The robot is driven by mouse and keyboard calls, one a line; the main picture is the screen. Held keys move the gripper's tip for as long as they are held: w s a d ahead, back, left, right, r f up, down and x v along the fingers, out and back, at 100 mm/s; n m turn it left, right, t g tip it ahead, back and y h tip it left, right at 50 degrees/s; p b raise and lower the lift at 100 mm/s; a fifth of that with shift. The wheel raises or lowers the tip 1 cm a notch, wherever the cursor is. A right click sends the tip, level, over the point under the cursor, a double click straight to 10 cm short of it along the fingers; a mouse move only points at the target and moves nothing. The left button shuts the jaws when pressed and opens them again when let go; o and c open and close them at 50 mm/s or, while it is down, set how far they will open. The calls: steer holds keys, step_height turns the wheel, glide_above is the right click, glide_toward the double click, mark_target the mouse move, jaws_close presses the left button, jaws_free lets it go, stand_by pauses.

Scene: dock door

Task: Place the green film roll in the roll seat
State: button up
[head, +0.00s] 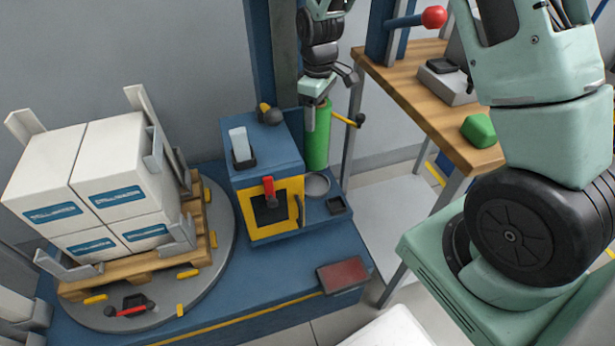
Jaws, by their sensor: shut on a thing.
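The green film roll (318,140) is upright in the head view, just right of the blue machine box. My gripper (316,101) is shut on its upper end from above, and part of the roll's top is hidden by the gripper. A round grey dish (317,186), which looks like the roll seat, sits on the blue base just below the roll in the picture. The roll's lower end shows just behind or above the dish's far rim. I cannot tell its height or whether they touch.
The blue machine box (262,150) with a yellow-framed front stands close left of the roll. A yellow lever with a black knob (358,120) is close on the right. A pallet of white boxes (100,185) stands left. A wooden bench (405,88) is behind right.

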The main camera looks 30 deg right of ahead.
mark_target(315, 143)
steer(key=shift+w+f+b, duration=0.2)
steer(key=shift+f+b, duration=0.3)
steer(key=shift+f, duration=4.5)
steer(key=o, duration=1.8)
steer(key=shift+f, duration=0.15)
steer(key=shift+r+p, duration=0.35)
steer(key=shift+r, duration=3.55)
